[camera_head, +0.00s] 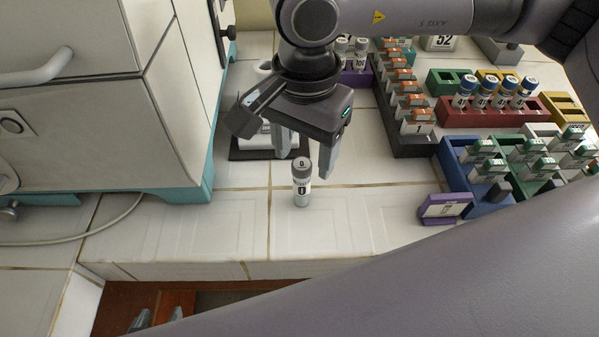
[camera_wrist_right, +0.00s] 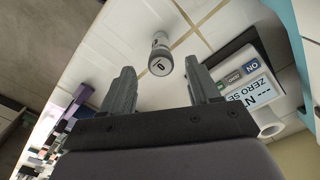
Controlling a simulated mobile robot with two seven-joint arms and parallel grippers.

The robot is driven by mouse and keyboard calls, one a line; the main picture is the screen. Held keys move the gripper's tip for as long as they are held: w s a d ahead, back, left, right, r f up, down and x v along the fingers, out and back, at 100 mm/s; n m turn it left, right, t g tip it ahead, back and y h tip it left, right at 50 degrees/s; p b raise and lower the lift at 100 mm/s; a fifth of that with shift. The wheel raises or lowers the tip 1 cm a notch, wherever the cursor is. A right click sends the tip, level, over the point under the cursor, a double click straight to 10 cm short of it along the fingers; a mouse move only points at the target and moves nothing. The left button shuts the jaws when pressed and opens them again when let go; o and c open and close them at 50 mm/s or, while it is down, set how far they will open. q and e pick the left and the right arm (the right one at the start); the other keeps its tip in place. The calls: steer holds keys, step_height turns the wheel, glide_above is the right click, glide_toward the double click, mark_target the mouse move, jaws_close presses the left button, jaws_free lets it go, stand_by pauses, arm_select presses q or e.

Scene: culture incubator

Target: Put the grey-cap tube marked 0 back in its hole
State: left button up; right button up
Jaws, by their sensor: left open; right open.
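The grey-cap tube marked 0 (camera_head: 302,187) stands upright on the white tiled bench. It also shows in the right wrist view (camera_wrist_right: 160,50), just beyond the fingertips. My right gripper (camera_head: 305,162) is open above and around the tube's top, pointing down; in its wrist view its fingers (camera_wrist_right: 158,70) are apart with nothing held. Two dark fingertips of my left gripper (camera_head: 156,318) show at the bottom left, apart and empty, below the bench edge. A purple rack (camera_head: 356,78) with grey-capped tubes (camera_head: 360,54) stands behind, partly hidden by my right arm; I cannot make out an empty hole.
A balance-like device with a display (camera_wrist_right: 248,90) sits on a dark mat behind the gripper. A large cabinet (camera_head: 90,120) stands left. Dark (camera_head: 413,147), red (camera_head: 490,111) and blue (camera_head: 450,165) racks fill the right. A purple sign (camera_head: 445,206) stands before them.

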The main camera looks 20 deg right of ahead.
mark_target(302, 164)
steer(key=f, duration=0.5)
steer(key=shift+s+a+p, duration=0.1)
steer(key=shift+a+p, duration=0.1)
steer(key=shift+p, duration=0.15)
steer(key=c, duration=1.1)
jaws_close()
steer(key=shift+r, duration=0.15)
